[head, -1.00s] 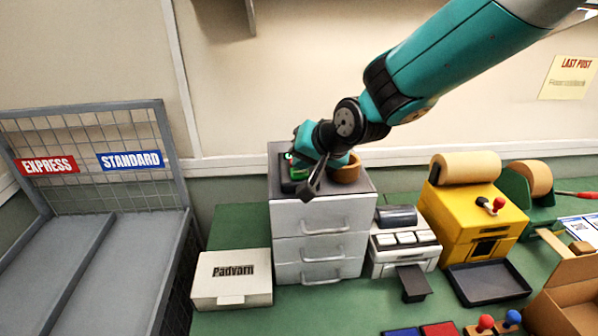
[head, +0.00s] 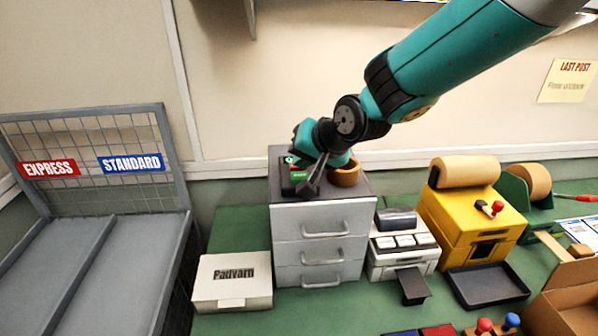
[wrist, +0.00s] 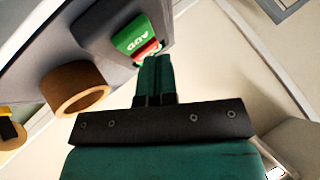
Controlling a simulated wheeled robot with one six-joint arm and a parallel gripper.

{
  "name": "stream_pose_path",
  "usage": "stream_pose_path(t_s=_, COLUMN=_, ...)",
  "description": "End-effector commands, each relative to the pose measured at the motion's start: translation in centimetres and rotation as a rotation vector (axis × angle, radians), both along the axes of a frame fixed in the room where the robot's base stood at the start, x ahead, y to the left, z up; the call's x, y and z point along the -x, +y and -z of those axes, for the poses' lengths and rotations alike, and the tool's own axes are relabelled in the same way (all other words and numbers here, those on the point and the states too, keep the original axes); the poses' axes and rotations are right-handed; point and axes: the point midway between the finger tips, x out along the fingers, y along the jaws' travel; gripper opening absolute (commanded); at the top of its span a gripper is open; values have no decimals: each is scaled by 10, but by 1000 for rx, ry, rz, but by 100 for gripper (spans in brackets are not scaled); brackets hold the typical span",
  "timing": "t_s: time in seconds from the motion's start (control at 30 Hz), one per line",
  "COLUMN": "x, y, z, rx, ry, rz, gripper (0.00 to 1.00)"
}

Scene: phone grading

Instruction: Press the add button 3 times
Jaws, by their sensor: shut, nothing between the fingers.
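The add button is a green block with white "ADD" lettering (wrist: 132,35), seen upside down in the wrist view. It belongs to a small dark device (head: 288,182) on top of the grey drawer cabinet (head: 325,215). A red part (wrist: 146,50) sits beside the green button, partly hidden by my fingers. My gripper (wrist: 155,60) is shut and empty. Its fingertips lie over the red part in the wrist view, just beside the green button. I cannot tell whether they touch the device. In the head view my gripper (head: 310,188) is just right of the device.
A round brown bowl or ring (head: 347,173) stands close to my gripper on the cabinet top. A white "Padvarn" box (head: 232,282) lies front left.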

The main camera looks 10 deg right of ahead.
Motion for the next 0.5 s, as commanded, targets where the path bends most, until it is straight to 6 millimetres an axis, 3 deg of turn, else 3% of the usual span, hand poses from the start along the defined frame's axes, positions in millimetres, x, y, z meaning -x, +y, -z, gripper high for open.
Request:
stream_pose_path(t_s=0.3, x=0, y=0, z=-2, rx=0, ry=0, rz=0, gripper=0)
stream_pose_path(t_s=0.5, x=0, y=0, z=-17, rx=0, ry=-1, rz=1, gripper=0)
